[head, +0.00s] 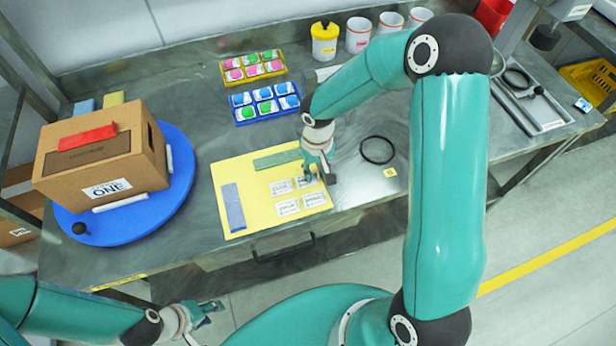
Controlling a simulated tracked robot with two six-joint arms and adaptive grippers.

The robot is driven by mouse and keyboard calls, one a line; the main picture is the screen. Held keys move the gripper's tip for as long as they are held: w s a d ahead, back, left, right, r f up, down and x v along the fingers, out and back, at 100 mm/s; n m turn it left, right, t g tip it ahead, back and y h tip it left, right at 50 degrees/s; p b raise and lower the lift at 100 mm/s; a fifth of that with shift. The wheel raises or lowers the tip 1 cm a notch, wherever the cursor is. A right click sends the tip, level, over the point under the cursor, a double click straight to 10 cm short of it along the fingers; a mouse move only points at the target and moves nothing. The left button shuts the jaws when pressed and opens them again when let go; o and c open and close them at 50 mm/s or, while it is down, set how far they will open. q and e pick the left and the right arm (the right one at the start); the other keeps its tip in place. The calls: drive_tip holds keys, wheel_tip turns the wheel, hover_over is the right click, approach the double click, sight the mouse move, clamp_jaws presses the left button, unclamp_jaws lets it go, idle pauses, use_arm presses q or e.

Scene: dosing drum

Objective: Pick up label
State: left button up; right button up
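Several white printed labels lie on the yellow mat (262,214): one at the back left (281,187), one at the front left (287,207), one at the front right (314,200), and one at the back right (303,183), partly covered by my gripper. My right gripper (325,176) points down at the mat's right side, over or beside the back right label. I cannot tell whether it touches that label or how far its fingers are apart. My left gripper (210,313) is low at the front, off the table, apparently open and empty.
A cardboard box (140,150) stands on a blue turntable (180,205) at left. Green (278,160) and blue-grey (232,207) strips lie on the mat. Blue (267,117) and yellow (225,80) trays stand behind. A black ring (377,150) lies right of the mat.

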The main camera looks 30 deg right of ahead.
clamp_jaws()
drive_tip(key=shift+r, duration=0.1)
wheel_tip(320, 180, up, 18)
drive_tip(key=r+b, duration=0.1)
wheel_tip(320, 180, up, 9)
drive_tip(key=p, duration=0.6)
hover_over(315, 176)
drive_tip(key=shift+r, duration=0.15)
idle(0.3)
